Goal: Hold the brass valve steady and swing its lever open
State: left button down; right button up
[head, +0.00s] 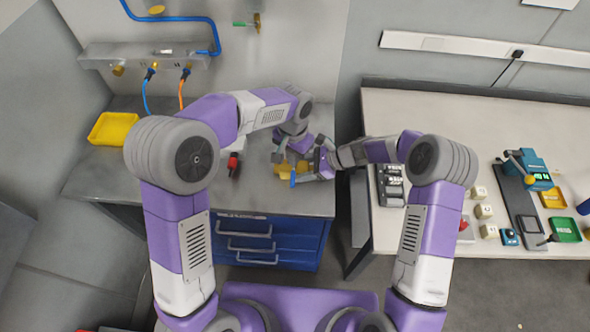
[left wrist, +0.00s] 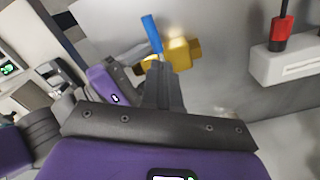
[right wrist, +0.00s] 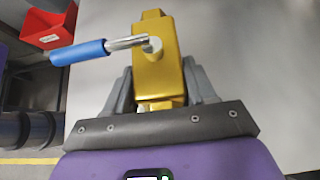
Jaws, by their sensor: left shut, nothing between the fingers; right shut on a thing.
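The brass valve (head: 284,168) is over the right part of the grey workbench top. In the right wrist view, my right gripper (right wrist: 160,84) is shut around the valve's yellow body (right wrist: 158,72), one finger on each side. The silver lever with its blue sleeve (right wrist: 78,52) points left, across the body. In the left wrist view, my left gripper (left wrist: 158,68) is shut and empty. Its tips are close to the blue sleeve (left wrist: 152,35) and the valve (left wrist: 182,55); I cannot tell whether they touch. In the head view the grippers partly hide the valve.
A red-handled tool (head: 233,161) stands left of the valve; its holder (left wrist: 286,65) shows in the left wrist view. A yellow tray (head: 112,128) lies at the bench's left. A gap separates the bench from the white table (head: 440,120), which carries several devices. Bare bench top lies in front.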

aim_at(293, 174)
pick_arm(q)
jog(key=shift+f, duration=1.05)
jog(key=shift+f, duration=0.2)
dwell(1.2)
